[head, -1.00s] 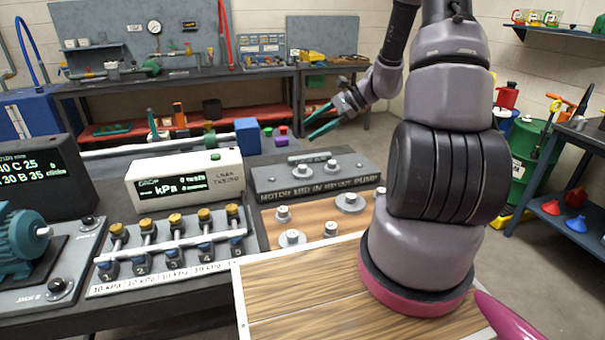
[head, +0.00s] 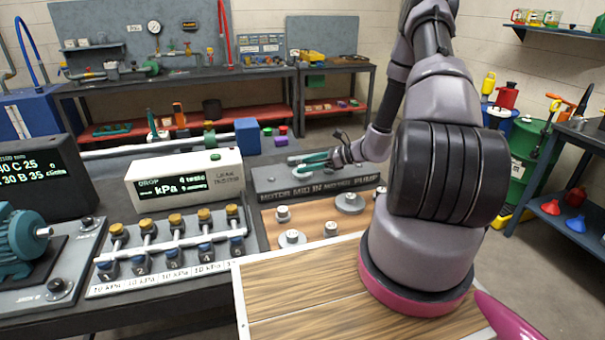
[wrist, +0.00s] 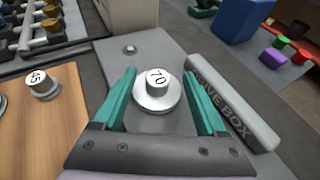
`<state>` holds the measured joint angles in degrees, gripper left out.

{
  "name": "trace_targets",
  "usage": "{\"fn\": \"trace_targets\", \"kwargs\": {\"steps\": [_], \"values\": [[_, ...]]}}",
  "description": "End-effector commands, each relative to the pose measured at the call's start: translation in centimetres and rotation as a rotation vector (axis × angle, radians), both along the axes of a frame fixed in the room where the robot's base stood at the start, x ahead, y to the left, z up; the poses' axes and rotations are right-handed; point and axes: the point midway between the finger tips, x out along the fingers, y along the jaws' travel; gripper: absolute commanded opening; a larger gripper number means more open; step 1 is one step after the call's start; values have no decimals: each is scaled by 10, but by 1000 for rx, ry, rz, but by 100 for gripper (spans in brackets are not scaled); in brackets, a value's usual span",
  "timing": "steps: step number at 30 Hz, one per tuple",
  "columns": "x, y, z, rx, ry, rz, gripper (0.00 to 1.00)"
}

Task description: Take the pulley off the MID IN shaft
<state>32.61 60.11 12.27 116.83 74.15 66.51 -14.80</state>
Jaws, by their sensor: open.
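My gripper (head: 296,162) is over the grey drive box (head: 268,182), whose front edge carries lettering including MID IN. In the wrist view my gripper (wrist: 160,72) has its teal fingers apart, one on each side of a silver pulley (wrist: 152,101) with a hub marked 70. The pulley appears seated on the grey top of the box, and the fingers do not appear to close on it. Its shaft is hidden under the hub. In the head view I cannot make out this pulley clearly.
A wooden board (head: 309,217) with several silver pulleys lies in front of the box; one pulley (wrist: 44,86) is marked 45. A grey raised bar (wrist: 232,103) lies close to the right finger. A white leak tester (head: 185,183) stands left of the box.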

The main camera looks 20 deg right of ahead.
Motion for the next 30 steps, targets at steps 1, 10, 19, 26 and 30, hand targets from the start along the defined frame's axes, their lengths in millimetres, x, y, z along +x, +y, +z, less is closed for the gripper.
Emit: {"fn": "trace_targets", "kwargs": {"steps": [1, 10, 19, 26, 30], "values": [[2, 4, -2, 0, 0, 1, 74], [19, 37, -21, 1, 2, 2, 74], [22, 40, -22, 0, 2, 1, 74], [21, 40, -22, -1, 2, 1, 0], [21, 40, -23, -1, 2, 1, 0]]}}
